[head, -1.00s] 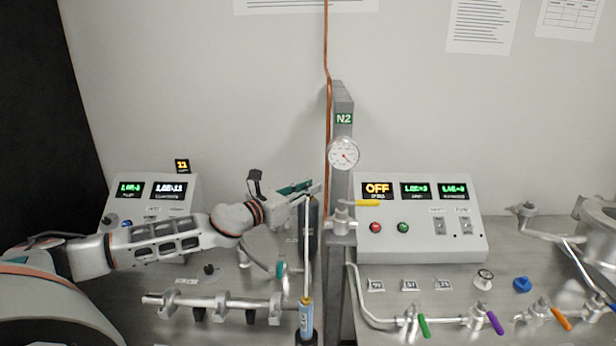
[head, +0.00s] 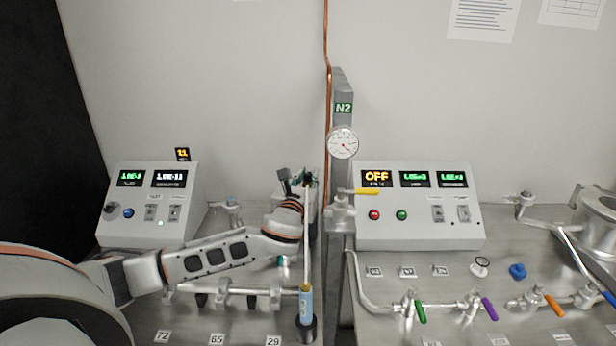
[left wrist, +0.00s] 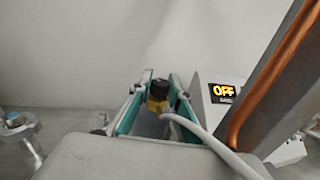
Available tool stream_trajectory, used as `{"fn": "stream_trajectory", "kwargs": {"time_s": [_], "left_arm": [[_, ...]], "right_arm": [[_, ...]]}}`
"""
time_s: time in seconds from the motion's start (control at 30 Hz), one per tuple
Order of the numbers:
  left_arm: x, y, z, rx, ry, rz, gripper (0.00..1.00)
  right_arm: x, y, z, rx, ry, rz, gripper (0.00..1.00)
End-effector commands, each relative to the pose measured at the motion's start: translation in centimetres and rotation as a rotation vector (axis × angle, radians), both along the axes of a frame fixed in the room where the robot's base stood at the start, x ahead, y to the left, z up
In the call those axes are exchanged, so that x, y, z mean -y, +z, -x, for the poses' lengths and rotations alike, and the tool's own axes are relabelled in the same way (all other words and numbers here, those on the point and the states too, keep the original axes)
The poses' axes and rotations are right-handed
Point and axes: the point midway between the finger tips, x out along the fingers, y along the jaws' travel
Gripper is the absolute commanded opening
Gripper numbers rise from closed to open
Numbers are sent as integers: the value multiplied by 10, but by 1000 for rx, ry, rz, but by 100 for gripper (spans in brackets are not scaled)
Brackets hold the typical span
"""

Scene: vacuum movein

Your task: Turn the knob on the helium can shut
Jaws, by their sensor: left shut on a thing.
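The helium can's black knob (left wrist: 159,88) sits on a brass-coloured valve (left wrist: 157,106) in the left wrist view, with a pale hose (left wrist: 210,140) running from it. My left gripper (left wrist: 160,82) has its teal-lined fingers on either side of the knob and is shut on it. In the head view my left gripper (head: 306,182) is by the post, partly behind a thin upright wand (head: 307,235). The can's body is mostly hidden behind my arm and the wand. My right gripper is not in view.
A grey post (head: 341,95) with a gauge (head: 342,143) and a yellow-handled valve (head: 366,191) stands just right of the gripper. The wand's blue base (head: 306,304) stands in front. Control boxes (head: 152,203) (head: 420,225) stand on both sides. Pipes with coloured valve handles lie at front right.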

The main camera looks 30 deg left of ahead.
Motion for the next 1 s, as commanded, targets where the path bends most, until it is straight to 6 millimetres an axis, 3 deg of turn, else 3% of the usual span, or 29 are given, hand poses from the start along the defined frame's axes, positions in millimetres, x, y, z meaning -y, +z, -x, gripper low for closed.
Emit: {"fn": "stream_trajectory", "kwargs": {"time_s": [0.5,0.53,0.57,1.0], "left_arm": [[-1,2,0,4,19,-1,0],[-1,2,0,4,19,-1,26],[-1,2,0,4,19,-1,34],[2,0,5,1,17,0,36]], "right_arm": [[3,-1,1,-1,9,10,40],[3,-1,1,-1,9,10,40],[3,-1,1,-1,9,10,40],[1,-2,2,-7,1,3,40]]}}
